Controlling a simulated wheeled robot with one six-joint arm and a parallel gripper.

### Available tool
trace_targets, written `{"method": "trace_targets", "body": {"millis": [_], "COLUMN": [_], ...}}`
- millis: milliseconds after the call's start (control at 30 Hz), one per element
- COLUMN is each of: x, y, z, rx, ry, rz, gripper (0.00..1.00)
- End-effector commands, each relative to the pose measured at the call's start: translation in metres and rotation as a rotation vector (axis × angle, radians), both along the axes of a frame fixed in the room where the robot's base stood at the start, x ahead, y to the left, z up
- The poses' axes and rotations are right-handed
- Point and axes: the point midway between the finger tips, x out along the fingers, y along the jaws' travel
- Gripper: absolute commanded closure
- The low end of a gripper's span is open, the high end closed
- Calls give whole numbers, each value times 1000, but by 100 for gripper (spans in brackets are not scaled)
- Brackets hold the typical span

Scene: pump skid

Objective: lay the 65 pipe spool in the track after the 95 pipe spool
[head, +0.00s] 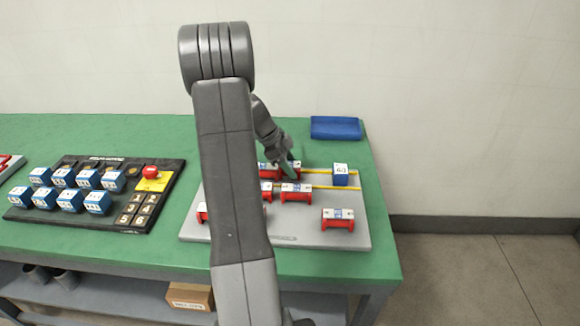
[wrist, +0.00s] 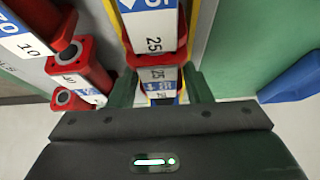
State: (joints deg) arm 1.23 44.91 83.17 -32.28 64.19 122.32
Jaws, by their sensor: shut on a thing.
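My gripper (wrist: 158,88) is shut on a red pipe spool with a white and blue label (wrist: 158,76), which sits in shade between the fingers. Its number is too dim to read surely. Another red spool (wrist: 152,25), labelled 25, lies just beyond it in line between the yellow rails. In the head view my gripper (head: 289,170) is low over the track's yellow rails (head: 322,187), partly behind my arm. Red spools lie at the track's front (head: 296,193) and front right (head: 338,219). I cannot tell which spools are 65 and 95.
A blue block (head: 340,176) stands at the rails' right end on the grey board (head: 362,236). A black board (head: 165,178) with blue blocks and a red button (head: 151,172) is left. A blue cloth-like item (head: 336,128) lies behind. Green table (head: 385,262) is bare at right.

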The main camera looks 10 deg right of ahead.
Motion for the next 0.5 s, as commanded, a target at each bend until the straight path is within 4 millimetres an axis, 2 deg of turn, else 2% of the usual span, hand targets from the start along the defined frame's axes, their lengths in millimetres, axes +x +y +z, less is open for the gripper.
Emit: {"method": "trace_targets", "body": {"millis": [67,433,467,500], "x": [0,0,0,0], "y": [0,0,0,0], "z": [-7,-12,-11,-11], "rx": [-1,0,0,0], "ry": [1,0,0,0], "rz": [0,-1,-1,-1], "gripper": [85,85,51,43]}}
